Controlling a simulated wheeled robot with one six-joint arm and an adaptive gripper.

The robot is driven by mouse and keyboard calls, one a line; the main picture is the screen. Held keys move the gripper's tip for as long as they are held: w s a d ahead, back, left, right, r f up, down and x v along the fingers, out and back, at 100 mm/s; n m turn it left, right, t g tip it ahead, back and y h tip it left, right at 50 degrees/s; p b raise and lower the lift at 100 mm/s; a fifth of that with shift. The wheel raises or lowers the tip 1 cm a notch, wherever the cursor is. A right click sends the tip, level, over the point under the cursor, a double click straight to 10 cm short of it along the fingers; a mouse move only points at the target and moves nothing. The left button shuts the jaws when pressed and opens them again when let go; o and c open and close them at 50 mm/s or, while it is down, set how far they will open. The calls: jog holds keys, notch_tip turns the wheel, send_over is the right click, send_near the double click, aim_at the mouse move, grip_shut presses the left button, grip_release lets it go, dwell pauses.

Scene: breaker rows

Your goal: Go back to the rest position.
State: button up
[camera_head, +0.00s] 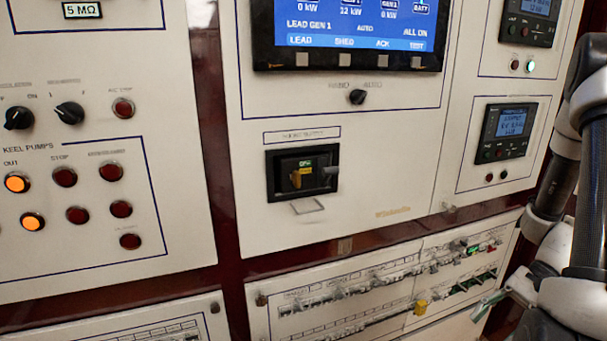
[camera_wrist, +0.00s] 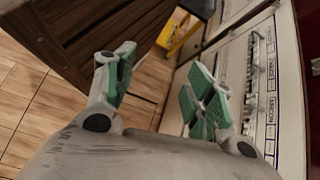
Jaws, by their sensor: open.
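My gripper shows in the wrist view (camera_wrist: 158,88) with its two green-padded fingers spread apart and nothing between them. In the head view, my gripper (camera_head: 490,304) is at the lower right, partly cut off and seen side-on, in front of the right end of the lower breaker panel (camera_head: 290,285). My arm comes down along the right edge of that view. I cannot tell whether a finger touches the panel.
The lower panel carries breaker rows and a yellow piece (camera_head: 421,307). Above it are a main breaker (camera_head: 302,172), a blue display (camera_head: 350,22) and a pump panel (camera_head: 85,220). The wrist view shows dark slatted furniture (camera_wrist: 85,40), a yellow stand (camera_wrist: 178,35) and tiled floor (camera_wrist: 40,110).

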jog(key=s+a+r+n+t+h, duration=0.1)
jog(key=r+n, duration=0.5)
jog(key=r, duration=0.7)
jog(key=s+a+r+n+t+h, duration=0.2)
jog(key=r+n+t+h, duration=0.4)
jog(key=r, duration=0.8)
jog(key=shift+s+a+r+h, duration=0.3)
jog(key=shift+a+h, duration=0.55)
jog(key=shift+h, duration=0.35)
jog(key=shift+c, duration=0.2)
